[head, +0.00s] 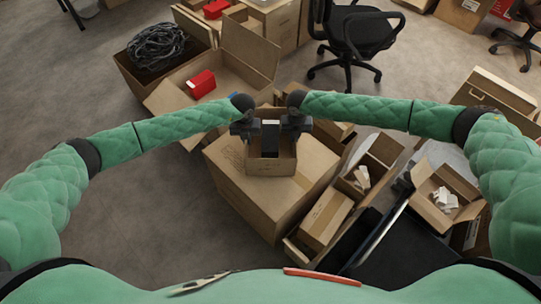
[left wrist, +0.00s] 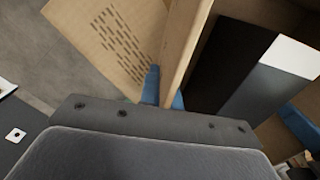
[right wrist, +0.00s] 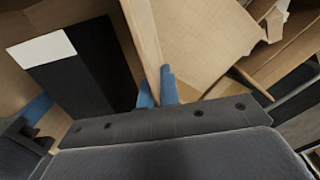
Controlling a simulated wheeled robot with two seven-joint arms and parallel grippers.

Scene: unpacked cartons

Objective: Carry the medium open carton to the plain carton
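The open carton (head: 271,166) is a small brown box with a black and white thing (head: 270,137) inside. It sits on or just above a large closed carton (head: 240,192); I cannot tell if they touch. My left gripper (head: 245,131) is at its left wall and my right gripper (head: 297,127) at its right wall. In the left wrist view, blue fingertips (left wrist: 164,92) straddle a cardboard wall. In the right wrist view, blue fingertips (right wrist: 157,90) straddle the opposite wall. Both look shut on the carton. I cannot tell which carton is the plain one.
Behind left stand an open carton with a red box (head: 201,84) and a carton of dark cable (head: 157,46). Several open cartons (head: 440,205) crowd the right. An office chair (head: 352,38) stands at the back. Left floor (head: 110,190) is clear.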

